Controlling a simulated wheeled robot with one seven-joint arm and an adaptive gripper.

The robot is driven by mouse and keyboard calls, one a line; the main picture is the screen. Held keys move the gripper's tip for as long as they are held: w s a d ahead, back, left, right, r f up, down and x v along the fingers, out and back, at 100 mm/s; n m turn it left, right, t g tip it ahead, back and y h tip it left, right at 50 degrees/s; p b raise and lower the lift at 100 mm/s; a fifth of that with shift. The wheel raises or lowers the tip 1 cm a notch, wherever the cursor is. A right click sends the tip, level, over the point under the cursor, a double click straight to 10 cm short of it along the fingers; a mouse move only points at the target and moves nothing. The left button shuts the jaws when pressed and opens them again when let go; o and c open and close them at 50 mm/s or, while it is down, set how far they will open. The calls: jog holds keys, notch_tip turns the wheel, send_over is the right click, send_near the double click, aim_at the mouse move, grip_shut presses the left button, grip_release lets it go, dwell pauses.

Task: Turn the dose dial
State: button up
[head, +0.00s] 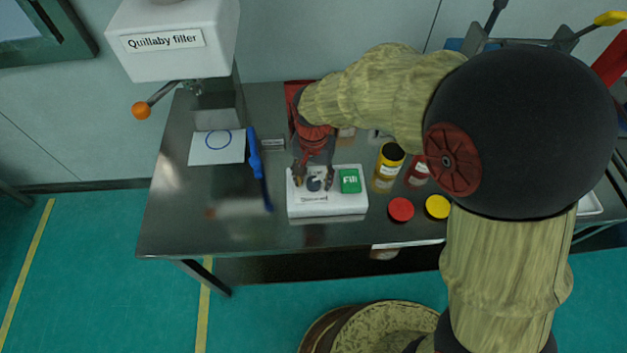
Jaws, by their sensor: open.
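The dose dial (314,184) is a small dark round knob on the left part of the top of a white control box (345,205). A green button marked "Fill" (350,181) is to its right, and a small label (313,198) sits in front of the dial. My gripper (314,177) points down over the box with its two fingers apart, one on each side of the dial. I cannot tell whether the fingers touch it. My wrist hides the area behind the box.
The Quillaby filler (165,45) with an orange-knobbed lever (141,110) stands at back left. A blue brush-like tool (255,160) lies left of the box. A yellow jar (388,165), red lid (401,209) and yellow lid (438,206) are right. The table's front left (190,225) is clear.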

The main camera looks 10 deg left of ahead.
jog(key=shift+f, duration=0.3)
jog(key=shift+c, duration=0.4)
jog(key=c, duration=1.1)
